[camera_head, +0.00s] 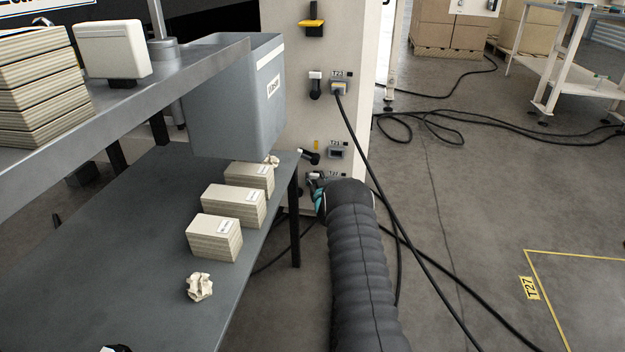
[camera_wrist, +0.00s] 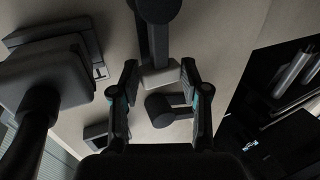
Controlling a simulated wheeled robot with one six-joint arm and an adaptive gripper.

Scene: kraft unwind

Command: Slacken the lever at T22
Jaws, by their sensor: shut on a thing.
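My gripper (camera_wrist: 160,72) has its two dark, teal-marked fingers on either side of the pale grey end block of a black lever (camera_wrist: 147,43) in the wrist view, shut on that block. The lever's bar runs up the picture to a round black hub. In the head view my gripper (camera_head: 318,198) is by the lowest station on the pale panel (camera_head: 293,125), largely hidden behind my arm. The lowest label is too small and covered to read with certainty.
In the wrist view, a plug with a thick cable (camera_wrist: 48,80) is left of my fingers, and a black round knob (camera_wrist: 158,110) lies between them. In the head view, a grey bin (camera_head: 225,110) and a table (camera_head: 120,240) with boxes stand left. Cables cross the floor right.

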